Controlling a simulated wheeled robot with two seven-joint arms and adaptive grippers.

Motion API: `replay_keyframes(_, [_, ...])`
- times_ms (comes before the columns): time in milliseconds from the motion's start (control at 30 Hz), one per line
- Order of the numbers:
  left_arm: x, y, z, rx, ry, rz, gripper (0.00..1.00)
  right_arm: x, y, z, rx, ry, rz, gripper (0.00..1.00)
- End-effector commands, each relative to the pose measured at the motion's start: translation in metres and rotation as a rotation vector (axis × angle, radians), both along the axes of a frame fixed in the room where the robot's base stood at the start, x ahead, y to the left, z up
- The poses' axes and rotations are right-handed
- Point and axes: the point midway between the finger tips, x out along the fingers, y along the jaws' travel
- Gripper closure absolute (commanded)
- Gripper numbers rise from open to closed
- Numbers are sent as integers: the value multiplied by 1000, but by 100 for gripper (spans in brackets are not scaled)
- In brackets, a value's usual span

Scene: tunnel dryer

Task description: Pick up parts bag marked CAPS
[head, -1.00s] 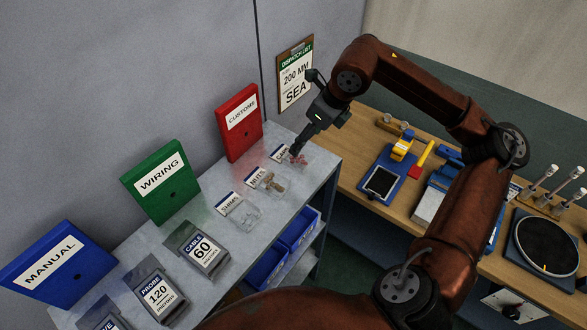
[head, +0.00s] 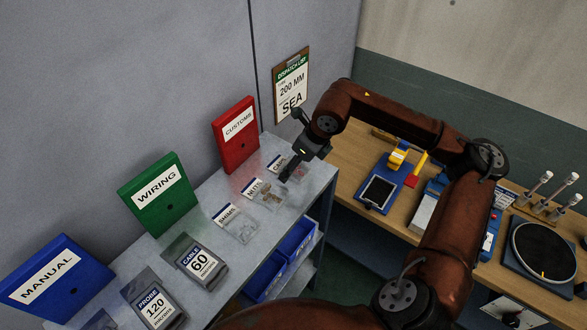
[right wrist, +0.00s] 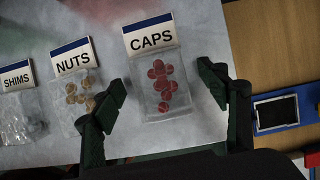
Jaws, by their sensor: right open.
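The CAPS bag (right wrist: 152,105) is a clear bag of red caps with a white label. It lies flat on the grey shelf top (right wrist: 205,120). In the head view the CAPS bag (head: 299,172) is at the shelf's far end, partly hidden by my right gripper. My right gripper (head: 287,176) is open and empty above the shelf. In the right wrist view the open fingers of my right gripper (right wrist: 160,82) are on either side of the CAPS bag, the left one between it and the NUTS bag (right wrist: 76,100). Contact cannot be told. My left gripper is not in view.
The SHIMS bag (right wrist: 22,118) lies beyond the NUTS bag. Red CUSTOMS (head: 236,145), green WIRING (head: 158,205) and blue MANUAL (head: 60,275) binders stand along the wall. CABLE (head: 200,262) and PROBE (head: 155,303) packs lie nearer. A wooden bench (head: 345,165) is to the right.

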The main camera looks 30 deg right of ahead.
Motion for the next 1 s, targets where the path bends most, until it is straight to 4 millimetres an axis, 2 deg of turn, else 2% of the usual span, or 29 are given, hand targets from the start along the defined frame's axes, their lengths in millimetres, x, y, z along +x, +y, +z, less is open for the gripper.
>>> replay_keyframes(67, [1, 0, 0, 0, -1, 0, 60, 0, 0, 0, 0, 0, 0, 33])
replay_keyframes(767, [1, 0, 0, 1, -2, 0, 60, 0, 0, 1, 0, 0, 0, 81])
replay_keyframes(1000, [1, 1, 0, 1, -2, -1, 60, 0, 0, 1, 0, -1, 0, 81])
